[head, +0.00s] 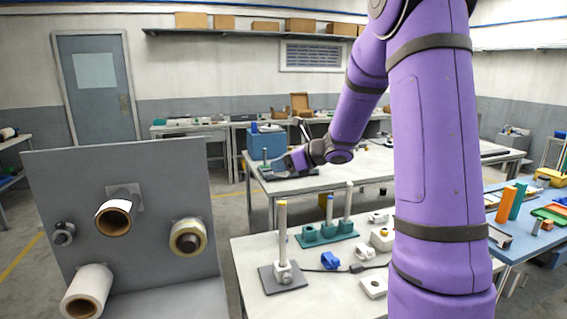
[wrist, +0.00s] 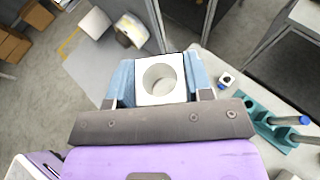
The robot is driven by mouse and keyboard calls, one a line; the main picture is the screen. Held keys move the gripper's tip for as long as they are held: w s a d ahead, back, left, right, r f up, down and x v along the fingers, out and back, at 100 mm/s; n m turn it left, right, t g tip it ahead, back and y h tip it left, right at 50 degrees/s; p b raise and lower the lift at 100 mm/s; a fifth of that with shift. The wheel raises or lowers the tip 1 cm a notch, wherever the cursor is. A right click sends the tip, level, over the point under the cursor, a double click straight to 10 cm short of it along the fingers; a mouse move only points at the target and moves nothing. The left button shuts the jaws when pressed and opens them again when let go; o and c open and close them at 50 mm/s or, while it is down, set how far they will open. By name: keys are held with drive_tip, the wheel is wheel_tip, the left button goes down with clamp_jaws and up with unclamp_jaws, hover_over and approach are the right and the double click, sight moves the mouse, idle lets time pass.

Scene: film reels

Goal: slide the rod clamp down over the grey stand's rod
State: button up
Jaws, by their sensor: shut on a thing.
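My gripper (head: 284,163) is held out above the white table, on the far side of the grey stand in the head view. In the wrist view its blue-grey fingers (wrist: 160,82) are shut on the sides of the rod clamp (wrist: 147,96), a white block with a round hole. The clamp is hard to make out in the head view. The grey stand (head: 291,283) is on the near white table, a flat grey plate with an upright pale rod (head: 282,232) with a yellowish top. A white block sits around the rod's foot. I cannot make out this stand in the wrist view.
A green base (head: 327,234) with upright rods, one blue-tipped, stands behind the grey stand. A grey panel (head: 155,165) with rolls on pegs stands at left.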

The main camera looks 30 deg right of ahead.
drive_tip(key=shift+f, duration=4.55)
hover_over(283, 245)
drive_tip(key=w, duration=0.1)
drive_tip(key=shift+d+f, duration=0.15)
drive_tip(key=shift+f, duration=1.1)
drive_tip(key=shift+d+f, duration=0.15)
drive_tip(key=shift+f, duration=1.1)
drive_tip(key=shift+f, duration=0.15)
drive_tip(key=shift+f, duration=2.35)
drive_tip(key=shift+f, duration=0.1)
drive_tip(key=shift+f, duration=2.4)
drive_tip(key=shift+f, duration=2.5)
